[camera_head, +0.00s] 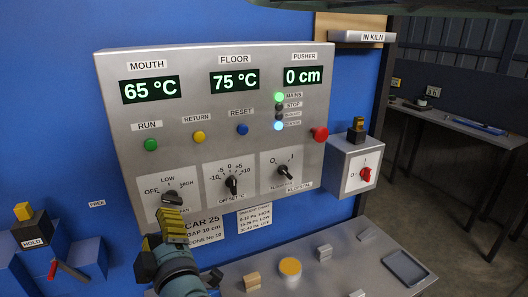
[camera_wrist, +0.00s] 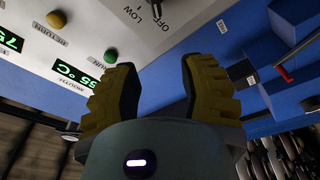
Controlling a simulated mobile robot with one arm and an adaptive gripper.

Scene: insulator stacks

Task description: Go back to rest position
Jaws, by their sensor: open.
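My gripper (camera_head: 173,226) is open and empty in front of the lower left of the grey control panel (camera_head: 120,95). Its yellow ridged fingers stand apart in the wrist view (camera_wrist: 158,75), with nothing between them. Just above the fingertips in the head view is the OFF/LOW/HIGH knob (camera_head: 171,197); I cannot tell whether they touch it.
A grey shelf (camera_head: 335,250) below the panel holds several small blocks, a yellow-topped round piece (camera_head: 290,267) and a dark tray (camera_head: 405,267). A switch box with a red knob (camera_head: 366,174) stands right. A blue HOLD unit with a red lever (camera_head: 68,270) stands left.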

